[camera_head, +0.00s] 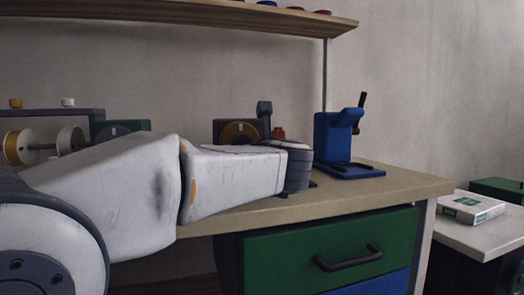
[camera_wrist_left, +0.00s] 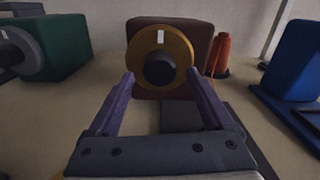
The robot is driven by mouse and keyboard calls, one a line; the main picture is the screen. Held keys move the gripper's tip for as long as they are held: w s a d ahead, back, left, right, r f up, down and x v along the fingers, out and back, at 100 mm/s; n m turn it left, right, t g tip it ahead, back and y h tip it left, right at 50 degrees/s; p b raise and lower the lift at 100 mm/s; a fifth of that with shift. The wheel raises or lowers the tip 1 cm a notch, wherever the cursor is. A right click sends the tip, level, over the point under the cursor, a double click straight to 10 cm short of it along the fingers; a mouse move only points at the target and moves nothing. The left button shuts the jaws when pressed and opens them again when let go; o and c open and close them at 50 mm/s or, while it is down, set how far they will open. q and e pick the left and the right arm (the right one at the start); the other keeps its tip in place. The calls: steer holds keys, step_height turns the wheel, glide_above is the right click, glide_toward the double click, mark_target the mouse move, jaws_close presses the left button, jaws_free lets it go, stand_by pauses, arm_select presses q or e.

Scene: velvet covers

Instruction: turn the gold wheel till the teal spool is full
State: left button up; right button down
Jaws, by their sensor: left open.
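The gold wheel (camera_wrist_left: 180,44) faces me in the left wrist view, on the front of a dark brown block (camera_wrist_left: 200,28). It has a dark round hub and a pale mark near its top. In the head view the gold wheel (camera_head: 236,131) shows only partly above my left arm. My left gripper (camera_wrist_left: 161,74) is open, its two purple fingers spread to the left and right of the wheel's lower half. I cannot tell whether they touch the wheel. I cannot make out a teal spool in either view. My right gripper is not in view.
An orange thread spool (camera_wrist_left: 221,55) stands right of the brown block. A green block (camera_wrist_left: 62,45) is at left, a blue clamp-like device (camera_head: 335,140) at right. A rack with yellow (camera_head: 18,147) and white spools is far left. A shelf (camera_head: 200,15) hangs above the bench.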

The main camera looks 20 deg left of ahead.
arm_select(q)
steer(key=shift+x, duration=1.4)
jaws_close()
steer(key=shift+m, duration=0.5)
